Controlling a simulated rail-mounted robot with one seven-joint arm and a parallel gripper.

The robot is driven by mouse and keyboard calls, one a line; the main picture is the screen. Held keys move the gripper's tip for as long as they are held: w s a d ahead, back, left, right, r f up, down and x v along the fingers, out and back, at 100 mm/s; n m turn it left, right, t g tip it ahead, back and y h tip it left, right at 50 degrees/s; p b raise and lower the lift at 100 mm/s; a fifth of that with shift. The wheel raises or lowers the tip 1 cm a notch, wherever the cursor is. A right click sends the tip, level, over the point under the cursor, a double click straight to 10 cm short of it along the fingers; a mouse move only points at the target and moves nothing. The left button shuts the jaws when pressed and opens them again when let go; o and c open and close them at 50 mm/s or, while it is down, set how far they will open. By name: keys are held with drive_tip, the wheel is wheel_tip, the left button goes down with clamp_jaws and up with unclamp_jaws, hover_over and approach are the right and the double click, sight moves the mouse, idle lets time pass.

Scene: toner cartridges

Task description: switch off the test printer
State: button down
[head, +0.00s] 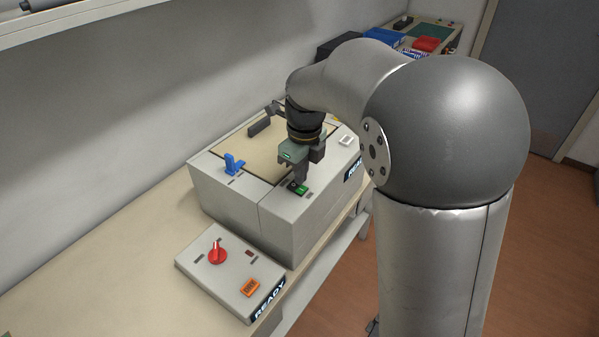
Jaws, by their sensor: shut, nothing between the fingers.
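The test printer (230,200) is a light grey box on the bench, with a tan panel on top and a partly hidden dark label on its front. A small green and black rocker switch (298,187) sits on its top near the front edge. My gripper (302,181) points down over this switch with its fingers closed and empty. The fingertips are at or just above the switch; I cannot tell whether they touch. A blue lever (234,163) stands on the printer's left top. A white button (346,140) is on its right.
A lower grey box (215,283) with a red knob (217,253), an orange button (250,287) and a "READY" label stands in front-left of the printer. A shelf (90,22) hangs at upper left.

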sight(302, 190)
wheel_tip(302, 190, up, 12)
drive_tip(key=b, duration=0.1)
drive_tip(key=shift+s+d, duration=0.2)
